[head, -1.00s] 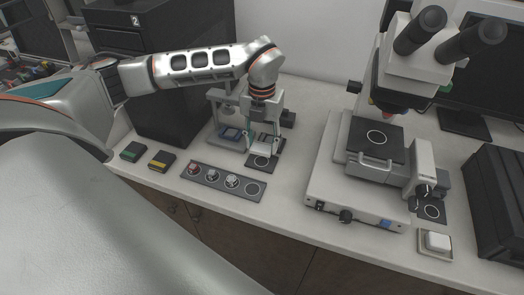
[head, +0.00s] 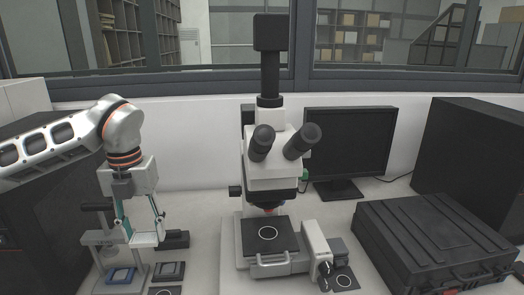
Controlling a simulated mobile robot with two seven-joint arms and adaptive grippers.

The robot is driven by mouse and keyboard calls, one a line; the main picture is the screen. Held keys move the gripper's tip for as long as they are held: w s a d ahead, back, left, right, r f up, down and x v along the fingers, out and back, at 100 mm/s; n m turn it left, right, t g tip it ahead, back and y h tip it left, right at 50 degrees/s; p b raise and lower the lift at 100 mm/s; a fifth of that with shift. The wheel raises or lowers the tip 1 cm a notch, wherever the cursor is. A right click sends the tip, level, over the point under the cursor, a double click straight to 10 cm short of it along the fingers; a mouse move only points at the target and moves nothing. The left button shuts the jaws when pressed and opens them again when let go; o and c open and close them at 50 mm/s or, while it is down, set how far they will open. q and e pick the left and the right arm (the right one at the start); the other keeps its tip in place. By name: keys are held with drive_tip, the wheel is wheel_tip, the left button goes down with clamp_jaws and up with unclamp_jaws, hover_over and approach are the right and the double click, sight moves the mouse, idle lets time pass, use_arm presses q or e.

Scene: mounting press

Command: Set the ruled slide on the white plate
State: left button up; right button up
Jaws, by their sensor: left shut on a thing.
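My left gripper (head: 141,220) is at the left, beside the mounting press (head: 104,240). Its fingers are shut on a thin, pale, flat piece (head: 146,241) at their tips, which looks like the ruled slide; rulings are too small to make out. The piece is held in the air, above the level of the bench. The white plate cannot be made out in this view. My right gripper is not in view.
The microscope (head: 269,185) stands in the middle, with a dark stage (head: 284,236). A blue tray (head: 121,275) lies at the press. A black case (head: 432,240) and a monitor (head: 349,145) are at the right. Ringed dark pads (head: 341,279) lie on the bench.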

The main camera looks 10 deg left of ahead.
sight(155, 239)
use_arm(q)
drive_tip(key=m, duration=0.3)
drive_tip(key=d+m, duration=0.1)
drive_tip(key=shift+s+r, duration=0.15)
drive_tip(key=shift+r, duration=0.15)
drive_tip(key=m, duration=0.2)
drive_tip(key=d+m, duration=0.1)
drive_tip(key=m, duration=0.1)
drive_tip(key=shift+s+r, duration=0.15)
drive_tip(key=shift+r, duration=0.1)
drive_tip(key=m, duration=0.3)
drive_tip(key=shift+s+d+r+m, duration=0.15)
drive_tip(key=shift+d+r+m, duration=0.1)
drive_tip(key=shift+d+m, duration=0.15)
drive_tip(key=s+d+r+m, duration=0.1)
drive_tip(key=d+m, duration=0.1)
drive_tip(key=m, duration=1)
drive_tip(key=s+d+r+m, duration=0.2)
drive_tip(key=d+m, duration=0.1)
drive_tip(key=m, duration=0.8)
wheel_tip(155, 239, down, 15)
drive_tip(key=m, duration=0.4)
drive_tip(key=shift+a+r, duration=0.15)
drive_tip(key=shift+r, duration=0.05)
drive_tip(key=shift+s, duration=0.1)
